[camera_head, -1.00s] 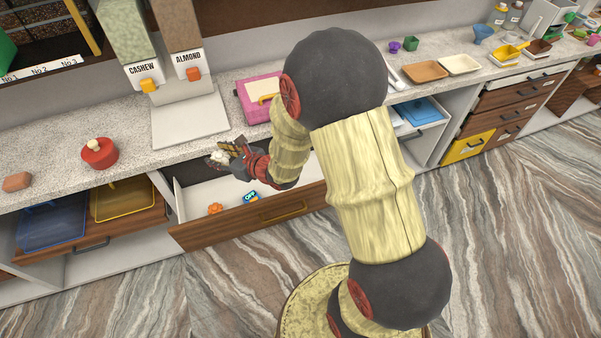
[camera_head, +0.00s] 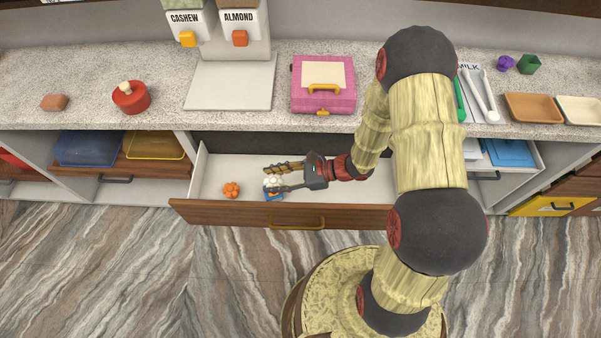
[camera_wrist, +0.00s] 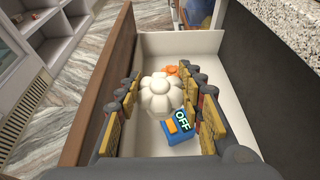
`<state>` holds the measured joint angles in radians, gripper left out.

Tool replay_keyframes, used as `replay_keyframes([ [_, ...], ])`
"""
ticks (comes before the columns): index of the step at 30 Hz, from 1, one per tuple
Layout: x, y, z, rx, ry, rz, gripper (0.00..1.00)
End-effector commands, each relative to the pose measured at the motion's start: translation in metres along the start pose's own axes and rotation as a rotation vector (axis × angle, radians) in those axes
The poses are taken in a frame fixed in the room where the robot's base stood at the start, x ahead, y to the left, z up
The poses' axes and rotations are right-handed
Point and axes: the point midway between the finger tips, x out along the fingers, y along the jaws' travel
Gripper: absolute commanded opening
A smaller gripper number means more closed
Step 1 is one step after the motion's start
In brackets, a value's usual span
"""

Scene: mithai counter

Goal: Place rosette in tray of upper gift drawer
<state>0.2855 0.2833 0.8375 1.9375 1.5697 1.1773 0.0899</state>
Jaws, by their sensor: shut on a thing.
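The white rosette (camera_wrist: 160,95), petal-shaped and rounded, sits between the fingers of my gripper (camera_wrist: 163,112) in the wrist view. In the head view the rosette (camera_head: 271,182) is small, and my gripper (camera_head: 267,180) is shut on it above the open drawer (camera_head: 225,211). The drawer has pale inner walls and a wooden front. An orange flower-shaped piece (camera_head: 231,189) lies on its floor to the left. A blue item (camera_head: 275,196) marked "OFF" (camera_wrist: 180,133) lies below my gripper, partly covered by it. I cannot make out a separate tray inside the drawer.
The counter edge (camera_head: 230,127) overhangs the back of the drawer. Blue (camera_head: 90,148) and yellow (camera_head: 155,145) trays sit in the left compartment. The drawer's left floor is mostly clear.

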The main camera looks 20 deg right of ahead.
Motion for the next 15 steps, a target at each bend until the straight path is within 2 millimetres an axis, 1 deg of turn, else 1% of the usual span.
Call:
replay_keyframes([
  [5,-0.022,-0.008,-0.027,-0.002,0.001,-0.001,0.25],
  [13,-0.066,-0.022,-0.075,0.0,0.0,-0.001,0.25],
  [15,-0.068,-0.024,-0.092,0.0,0.0,0.002,0.25],
])
